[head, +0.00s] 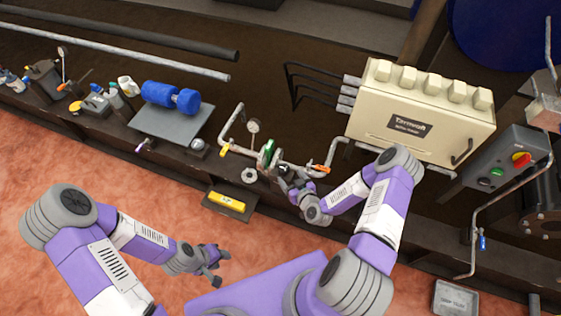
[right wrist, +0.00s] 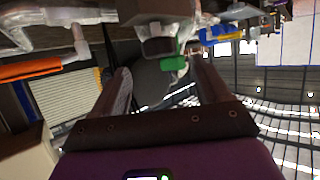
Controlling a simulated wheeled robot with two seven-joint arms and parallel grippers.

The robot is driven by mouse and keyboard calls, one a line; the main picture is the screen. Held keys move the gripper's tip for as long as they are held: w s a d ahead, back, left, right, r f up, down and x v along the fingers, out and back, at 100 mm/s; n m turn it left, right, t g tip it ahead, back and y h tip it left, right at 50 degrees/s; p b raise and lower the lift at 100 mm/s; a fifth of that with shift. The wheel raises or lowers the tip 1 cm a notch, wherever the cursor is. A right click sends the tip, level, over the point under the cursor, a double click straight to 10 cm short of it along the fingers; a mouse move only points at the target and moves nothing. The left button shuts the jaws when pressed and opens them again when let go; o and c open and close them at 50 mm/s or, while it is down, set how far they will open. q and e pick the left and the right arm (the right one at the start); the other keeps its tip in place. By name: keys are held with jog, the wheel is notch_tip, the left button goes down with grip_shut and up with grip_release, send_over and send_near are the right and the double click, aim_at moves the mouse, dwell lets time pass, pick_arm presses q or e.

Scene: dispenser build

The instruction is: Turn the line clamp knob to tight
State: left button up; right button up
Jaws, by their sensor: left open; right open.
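The pipe line along the bench edge carries a green part (head: 268,152) and fittings. I cannot tell for sure which fitting is the line clamp knob. My right gripper (head: 282,177) is at the line, just below and right of the green part, and partly hides the fittings there. In the right wrist view its jaws (right wrist: 160,85) are open and empty. A dark block with a short grey stub (right wrist: 158,47) shows just beyond the fingertips, with a green piece (right wrist: 173,63) beside it. My left gripper (head: 221,267) is open and empty, above the floor, away from the bench.
An orange handle (head: 319,170) is right of my right gripper; a yellow handle (head: 224,151) and gauge (head: 253,126) are left. A cream box (head: 425,108) and grey control box (head: 507,165) stand right. A blue dumbbell-shaped object (head: 170,97) lies on a grey plate.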

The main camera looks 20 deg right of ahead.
aim_at(285, 169)
jog(key=b+x, duration=0.2)
jog(key=x, duration=0.4)
jog(key=shift+w+f+b, duration=0.2)
jog(key=shift+w+b, duration=0.15)
jog(key=shift+w, duration=0.25)
jog(key=c, duration=0.9)
